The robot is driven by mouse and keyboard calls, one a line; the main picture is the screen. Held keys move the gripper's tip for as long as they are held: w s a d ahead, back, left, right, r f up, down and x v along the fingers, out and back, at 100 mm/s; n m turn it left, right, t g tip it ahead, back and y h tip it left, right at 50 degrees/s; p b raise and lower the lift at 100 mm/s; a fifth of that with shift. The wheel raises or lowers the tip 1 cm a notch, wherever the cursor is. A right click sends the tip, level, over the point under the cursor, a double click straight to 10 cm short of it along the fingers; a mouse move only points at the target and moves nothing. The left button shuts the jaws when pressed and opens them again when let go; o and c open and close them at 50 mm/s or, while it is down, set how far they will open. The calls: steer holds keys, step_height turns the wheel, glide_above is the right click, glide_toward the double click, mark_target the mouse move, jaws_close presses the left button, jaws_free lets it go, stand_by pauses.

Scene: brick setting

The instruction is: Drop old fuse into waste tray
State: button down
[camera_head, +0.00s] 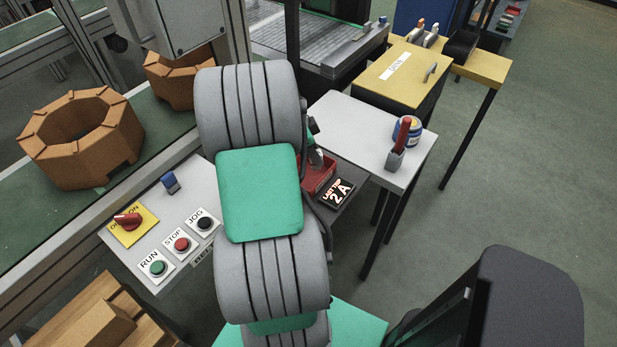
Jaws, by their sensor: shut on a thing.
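A small red tray (324,183), which looks like the waste tray, sits on a dark surface just right of my arm. Its left part is hidden behind the arm. My gripper (316,159) shows only in part past the arm's right edge, at the tray's far side and apparently above it. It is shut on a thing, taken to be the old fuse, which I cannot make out. The tray's inside is mostly hidden.
A control panel (150,262) with buttons is at left. Open floor lies right.

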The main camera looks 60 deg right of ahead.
steer(key=shift+f, duration=0.95)
steer(key=c, duration=1.1)
jaws_free()
steer(key=shift+o, duration=0.2)
steer(key=v, duration=0.8)
steer(key=shift+b, duration=0.45)
